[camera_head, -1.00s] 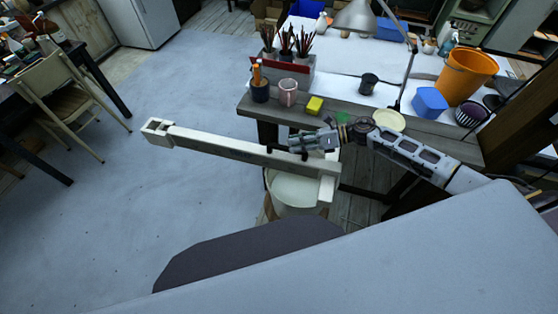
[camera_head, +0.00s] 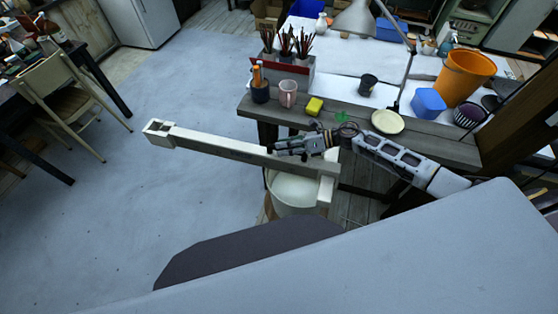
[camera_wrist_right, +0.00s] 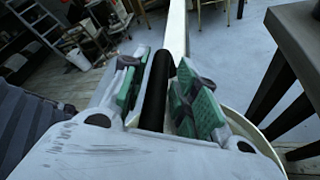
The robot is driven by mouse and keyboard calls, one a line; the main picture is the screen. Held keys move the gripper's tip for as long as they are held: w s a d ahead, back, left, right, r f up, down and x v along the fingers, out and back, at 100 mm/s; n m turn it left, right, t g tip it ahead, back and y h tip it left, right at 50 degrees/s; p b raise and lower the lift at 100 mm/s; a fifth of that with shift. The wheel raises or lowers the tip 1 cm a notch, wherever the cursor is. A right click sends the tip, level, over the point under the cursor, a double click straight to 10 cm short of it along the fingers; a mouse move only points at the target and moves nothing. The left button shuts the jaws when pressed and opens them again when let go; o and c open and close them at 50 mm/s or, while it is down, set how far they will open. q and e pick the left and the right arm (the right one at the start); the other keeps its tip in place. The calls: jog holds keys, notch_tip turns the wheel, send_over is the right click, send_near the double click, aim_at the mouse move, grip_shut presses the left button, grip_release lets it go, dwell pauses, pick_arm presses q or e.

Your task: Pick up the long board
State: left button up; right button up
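The long board (camera_head: 215,145) is a pale beam with a greyish side and a short crosspiece at each end. It lies slantwise, its right part over a white bucket (camera_head: 294,192) and its left end out over the floor. My right gripper (camera_head: 282,148) is at the board's right half, over its upper edge. In the right wrist view the green finger pads (camera_wrist_right: 160,95) stand on either side of a black bar, with the white board (camera_wrist_right: 178,32) running away beyond it. Whether the pads press on anything cannot be told. My left gripper is not in view.
A chair (camera_head: 65,100) stands at left. The floor between is clear.

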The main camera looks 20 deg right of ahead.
jog(key=shift+w+a+f, duration=0.15)
jog(key=shift+a, duration=0.3)
jog(key=shift+c, duration=0.2)
grip_shut()
jog(key=shift+w, duration=0.15)
